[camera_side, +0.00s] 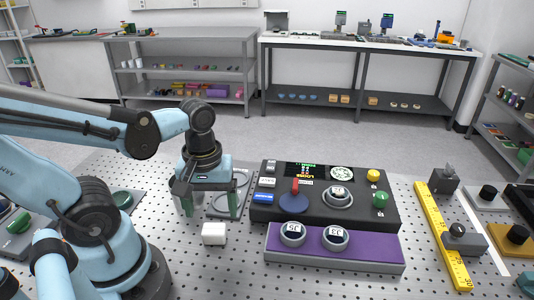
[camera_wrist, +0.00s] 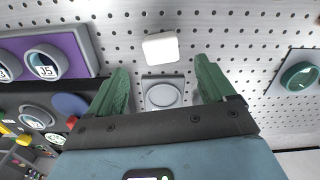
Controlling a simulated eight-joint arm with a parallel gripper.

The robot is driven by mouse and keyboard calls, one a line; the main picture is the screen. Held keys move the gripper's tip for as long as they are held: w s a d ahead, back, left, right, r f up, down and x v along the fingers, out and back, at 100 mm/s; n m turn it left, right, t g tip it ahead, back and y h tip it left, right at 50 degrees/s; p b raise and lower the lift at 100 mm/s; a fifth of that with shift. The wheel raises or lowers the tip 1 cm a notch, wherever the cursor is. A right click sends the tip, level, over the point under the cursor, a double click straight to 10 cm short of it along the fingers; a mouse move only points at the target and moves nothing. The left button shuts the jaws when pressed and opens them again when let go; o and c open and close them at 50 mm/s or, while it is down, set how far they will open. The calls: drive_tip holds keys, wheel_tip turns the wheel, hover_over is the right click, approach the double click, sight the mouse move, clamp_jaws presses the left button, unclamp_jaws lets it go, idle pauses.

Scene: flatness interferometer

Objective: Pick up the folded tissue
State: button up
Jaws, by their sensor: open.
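The folded tissue, a small white block with rounded edges (camera_side: 214,233), lies on the perforated table in front of my gripper in the side view. In the wrist view the tissue (camera_wrist: 160,47) lies beyond the fingertips, roughly centred between them. My gripper (camera_side: 208,212) points down with its two green fingers spread apart and nothing between them. The fingers also show in the wrist view (camera_wrist: 160,75). The gripper is above the table and apart from the tissue.
A grey plate with round recesses (camera_wrist: 163,93) lies under the gripper. A black instrument box (camera_side: 345,217) with knobs and a purple stand (camera_side: 370,256) holding two round gauges are right of the tissue. A yellow ruler (camera_side: 441,232) lies farther right. The table around the tissue is clear.

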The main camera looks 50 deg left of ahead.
sight(213, 228)
drive_tip(key=shift+s+f, duration=0.15)
drive_tip(key=shift+f, duration=3.4)
drive_tip(key=c, duration=1)
